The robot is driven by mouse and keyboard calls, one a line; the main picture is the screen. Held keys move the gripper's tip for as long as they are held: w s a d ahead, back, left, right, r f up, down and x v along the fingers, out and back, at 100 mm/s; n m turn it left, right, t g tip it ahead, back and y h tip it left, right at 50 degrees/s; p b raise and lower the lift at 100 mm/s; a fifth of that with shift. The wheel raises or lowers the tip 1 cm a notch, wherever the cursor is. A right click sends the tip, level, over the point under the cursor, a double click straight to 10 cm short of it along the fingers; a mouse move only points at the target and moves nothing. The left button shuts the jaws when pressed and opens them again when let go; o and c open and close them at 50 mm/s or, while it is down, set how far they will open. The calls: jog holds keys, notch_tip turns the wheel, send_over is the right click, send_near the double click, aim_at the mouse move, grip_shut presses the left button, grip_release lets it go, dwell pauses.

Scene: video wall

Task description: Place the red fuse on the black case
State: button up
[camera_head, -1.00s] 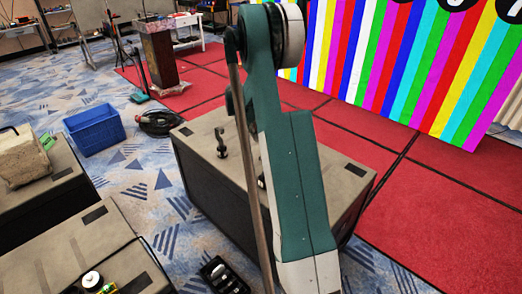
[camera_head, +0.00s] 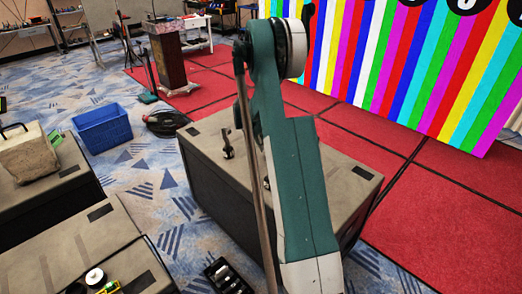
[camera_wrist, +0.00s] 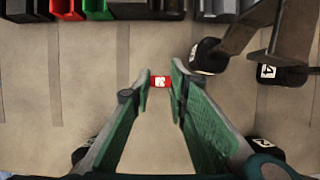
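In the wrist view, a small red fuse (camera_wrist: 160,82) with a white marking sits between the tips of the green fingers of my gripper (camera_wrist: 160,80). Both tips appear to touch its sides. I cannot tell whether it is clear of the tan surface (camera_wrist: 95,90) below. In the head view, a large case (camera_head: 210,195) with black sides and a grey-brown top stands in the middle, partly hidden behind my arm. Similar dark cases stand at the left (camera_head: 45,195) and lower left (camera_head: 70,250). My gripper is out of the head view.
In the wrist view, black, green (camera_wrist: 97,8) and red (camera_wrist: 66,8) bins line the top edge. Black pieces marked 4 (camera_wrist: 268,70) lie at the right. In the head view, a blue crate (camera_head: 102,130) and coiled cable (camera_head: 167,123) lie on the floor. A striped video wall (camera_head: 400,70) stands behind.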

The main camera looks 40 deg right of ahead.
jog(key=shift+f+b, duration=0.35)
jog(key=shift+f, duration=1.4)
jog(key=shift+f, duration=0.2)
jog(key=o, duration=0.6)
jog(key=shift+r, duration=0.2)
jog(key=shift+p+v, duration=1.05)
jog(key=shift+v, duration=4.95)
jog(key=shift+r, duration=0.1)
